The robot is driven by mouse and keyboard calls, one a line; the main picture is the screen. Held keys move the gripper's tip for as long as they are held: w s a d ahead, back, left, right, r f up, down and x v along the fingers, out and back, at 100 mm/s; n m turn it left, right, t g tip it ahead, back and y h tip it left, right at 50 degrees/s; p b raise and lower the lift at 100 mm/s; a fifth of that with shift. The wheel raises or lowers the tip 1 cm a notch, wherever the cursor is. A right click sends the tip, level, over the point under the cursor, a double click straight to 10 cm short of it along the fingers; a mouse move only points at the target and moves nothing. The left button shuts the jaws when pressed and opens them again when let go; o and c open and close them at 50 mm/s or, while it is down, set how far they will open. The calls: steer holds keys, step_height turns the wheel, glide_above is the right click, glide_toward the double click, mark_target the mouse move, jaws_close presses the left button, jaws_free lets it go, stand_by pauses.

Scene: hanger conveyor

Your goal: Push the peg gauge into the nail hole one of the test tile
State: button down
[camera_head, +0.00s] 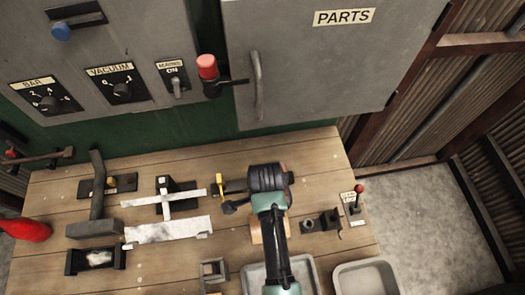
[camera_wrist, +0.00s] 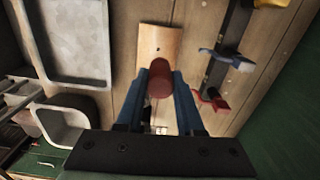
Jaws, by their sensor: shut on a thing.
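My gripper (camera_wrist: 159,88) has its blue fingers shut on a red-brown round peg gauge (camera_wrist: 159,76) in the wrist view. The test tile (camera_wrist: 172,36) is a tan block lying on the wooden bench just beyond the peg. One small dark nail hole (camera_wrist: 157,49) shows in the tile, a little above the peg's end in the picture. The peg appears apart from that hole, but its height above the tile cannot be told. In the head view my arm covers the gripper and peg, and only a tan edge of the tile (camera_head: 255,231) shows.
Grey trays (camera_head: 366,277) stand at the bench's front, and also show at left in the wrist view (camera_wrist: 70,118). A dark rail with blue and red parts (camera_wrist: 215,68) lies right of the tile. A red-knobbed lever (camera_head: 358,190) stands at the bench's right.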

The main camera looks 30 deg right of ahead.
steer(key=shift+s+a+f, duration=0.1)
steer(key=shift+s+f, duration=0.15)
steer(key=shift+f+b, duration=0.35)
steer(key=shift+b, duration=0.1)
step_height(320, 180, down, 3)
steer(key=b, duration=0.3)
steer(key=shift+f, duration=0.15)
steer(key=shift+w+f, duration=0.1)
steer(key=shift+f, duration=0.45)
steer(key=shift+f+b, duration=1.1)
steer(key=shift+f, duration=0.5)
stand_by(1.1)
steer(key=c, duration=0.8)
jaws_free()
steer(key=o, duration=0.6)
